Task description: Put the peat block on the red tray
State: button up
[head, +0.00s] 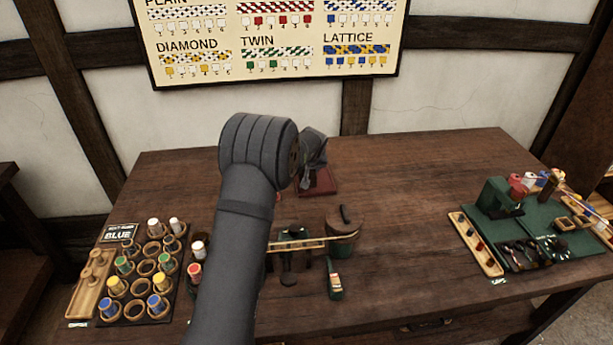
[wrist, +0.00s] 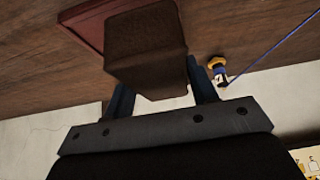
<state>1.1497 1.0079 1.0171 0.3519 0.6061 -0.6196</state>
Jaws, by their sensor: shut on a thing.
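The peat block (wrist: 147,45) is a dark brown block, seen close up in the wrist view. My gripper (wrist: 160,82) is shut on it, with one finger at each side. The red tray (wrist: 84,22) shows behind the block in the wrist view, partly covered by it. In the head view the red tray (head: 322,184) lies at the back middle of the table, with my gripper (head: 314,150) just over it. My arm hides part of the tray's left side. I cannot tell whether the block touches the tray.
A rack of coloured spools (head: 140,275) is at the left. A green mat (head: 540,238) with tools is at the right. A yellow-and-blue spool with blue thread (wrist: 217,68) shows near the gripper. The table right of the tray is clear.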

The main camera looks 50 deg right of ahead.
jog(key=shift+f, duration=1.5)
jog(key=shift+f, duration=0.1)
jog(key=shift+f, duration=0.25)
jog(key=o, duration=1)
jog(key=shift+o, duration=0.2)
jog(key=shift+s+r, duration=0.1)
jog(key=shift+r, duration=0.45)
jog(key=v, duration=1.1)
jog(key=shift+s+a+r, duration=0.15)
jog(key=shift+r, duration=0.05)
